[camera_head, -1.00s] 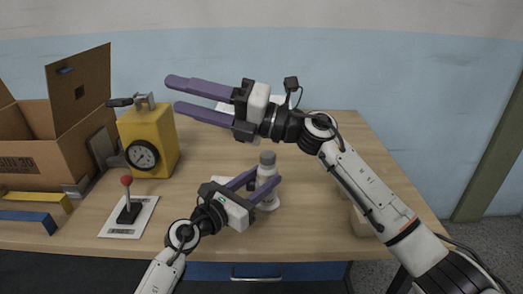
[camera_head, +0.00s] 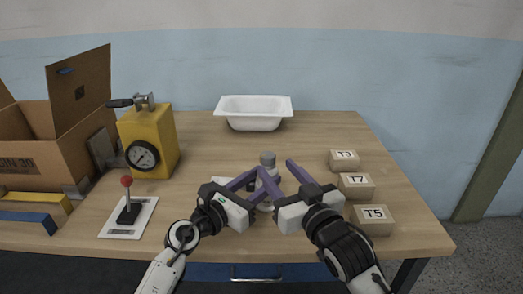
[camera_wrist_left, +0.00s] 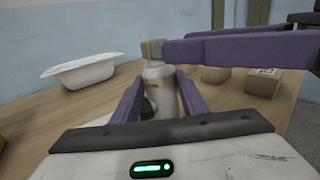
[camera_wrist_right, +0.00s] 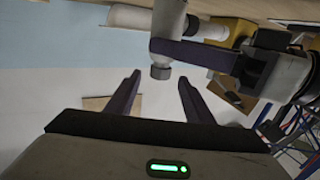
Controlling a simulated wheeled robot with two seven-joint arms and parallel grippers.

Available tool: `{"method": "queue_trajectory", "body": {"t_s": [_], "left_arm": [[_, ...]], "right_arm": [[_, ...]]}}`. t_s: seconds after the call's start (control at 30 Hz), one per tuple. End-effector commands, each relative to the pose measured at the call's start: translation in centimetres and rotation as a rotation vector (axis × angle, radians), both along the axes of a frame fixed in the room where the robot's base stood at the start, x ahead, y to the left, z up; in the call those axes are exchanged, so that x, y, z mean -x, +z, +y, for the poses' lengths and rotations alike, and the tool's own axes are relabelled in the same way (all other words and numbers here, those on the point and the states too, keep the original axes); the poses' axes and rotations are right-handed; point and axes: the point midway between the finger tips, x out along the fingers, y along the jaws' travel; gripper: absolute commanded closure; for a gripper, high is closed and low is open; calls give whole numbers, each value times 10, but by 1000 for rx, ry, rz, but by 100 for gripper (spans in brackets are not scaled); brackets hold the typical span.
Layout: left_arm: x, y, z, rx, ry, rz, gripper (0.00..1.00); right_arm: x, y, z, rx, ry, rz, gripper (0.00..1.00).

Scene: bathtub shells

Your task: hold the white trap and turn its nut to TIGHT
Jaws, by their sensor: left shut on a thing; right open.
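The white trap (camera_head: 266,190) stands upright on the table's front half, partly hidden by the grippers. Its grey nut (camera_head: 268,158) is at the top; the nut also shows in the left wrist view (camera_wrist_left: 153,49) with a tan mark. My left gripper (camera_head: 266,178) is shut on the trap's body. My right gripper (camera_head: 275,166) is open beside the nut. In the right wrist view the nut (camera_wrist_right: 160,72) appears between the spread fingertips; I cannot tell whether they reach around it. No TIGHT marking is legible.
A white tub (camera_head: 253,124) stands at the back. Boxes T3 (camera_head: 344,160), T7 (camera_head: 356,186) and T5 (camera_head: 372,220) line the right. A yellow gauge box (camera_head: 160,128), a red-knobbed lever (camera_head: 128,208) and a cardboard carton (camera_head: 30,165) are left. The back right table is clear.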

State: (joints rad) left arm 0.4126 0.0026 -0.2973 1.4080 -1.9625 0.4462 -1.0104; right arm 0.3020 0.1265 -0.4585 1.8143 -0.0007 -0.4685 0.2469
Motion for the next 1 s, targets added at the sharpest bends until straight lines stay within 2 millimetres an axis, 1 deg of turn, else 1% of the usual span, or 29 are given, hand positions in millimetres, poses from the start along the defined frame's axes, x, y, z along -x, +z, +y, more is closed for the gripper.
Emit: {"method": "queue_trajectory", "body": {"t_s": [0.03, 0.3, 0.5, 0.7, 1.0], "left_arm": [[0, -1, 0, -1, -1, 1, 87], [0, -1, 0, -1, -1, 1, 87], [0, -1, 0, -1, 0, 1, 87], [0, -1, 0, -1, 0, 1, 87], [0, -1, 0, -1, 0, 1, 87]], "right_arm": [[-9, 2, 4, 0, 1, -3, 52], [-57, 2, 25, 1, 0, -4, 52], [-81, 2, 36, 2, 1, -4, 52], [-92, 1, 41, 2, 0, -4, 52], [-94, 1, 41, 2, 1, -4, 52]]}}
